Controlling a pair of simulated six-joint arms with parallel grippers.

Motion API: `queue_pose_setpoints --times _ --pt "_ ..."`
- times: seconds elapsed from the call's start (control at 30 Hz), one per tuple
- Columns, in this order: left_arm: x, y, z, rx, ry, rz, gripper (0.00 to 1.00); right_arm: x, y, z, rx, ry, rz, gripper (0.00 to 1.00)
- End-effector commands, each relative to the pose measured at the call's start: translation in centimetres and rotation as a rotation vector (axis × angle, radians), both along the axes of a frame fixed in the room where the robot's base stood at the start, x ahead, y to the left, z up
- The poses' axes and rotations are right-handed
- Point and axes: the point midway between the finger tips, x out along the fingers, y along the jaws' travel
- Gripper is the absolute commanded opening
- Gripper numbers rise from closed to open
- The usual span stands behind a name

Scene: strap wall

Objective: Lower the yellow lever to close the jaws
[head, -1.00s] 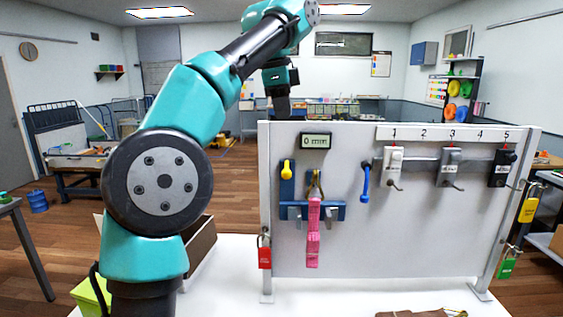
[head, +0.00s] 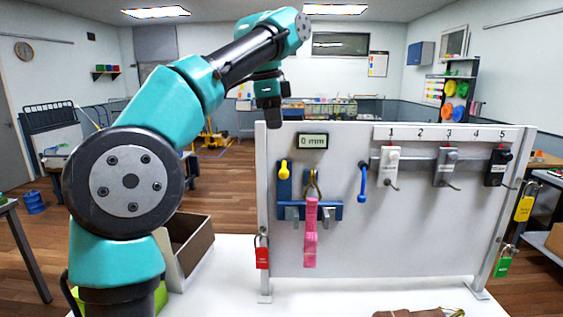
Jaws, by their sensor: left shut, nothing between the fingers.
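The yellow lever (head: 284,169) is on a blue plate at the left of the upright grey panel, with its knob at the top. Below it a blue bar (head: 324,212) carries grey jaws. A pink strap (head: 310,240) hangs from a brass-coloured hook down through the jaw area; whether the jaws touch it is too small to tell. My left gripper (head: 274,122) is shut and empty, pointing down near the panel's top edge, above the yellow lever in the picture and apart from it. My right gripper is not in view.
A display (head: 312,142) reads 0 mm. A blue lever (head: 362,182) hangs right of the strap. Numbered hooks (head: 443,168) line the right side. A red padlock (head: 262,252) hangs at the left post. An open cardboard box (head: 190,245) stands left of the panel.

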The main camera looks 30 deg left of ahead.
Motion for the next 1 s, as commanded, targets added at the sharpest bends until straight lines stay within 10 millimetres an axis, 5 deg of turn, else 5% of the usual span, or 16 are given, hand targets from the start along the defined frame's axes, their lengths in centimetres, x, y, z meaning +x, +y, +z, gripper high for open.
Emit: queue_pose_setpoints --times 0.7,1.0 --pt "1.8 -0.7 -9.6 0.0 0.002 0.0 0.0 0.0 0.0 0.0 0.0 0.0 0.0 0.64" --pt "2.0 -0.8 -10.6 -0.001 0.0 0.0 0.0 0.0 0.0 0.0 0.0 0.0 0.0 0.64"
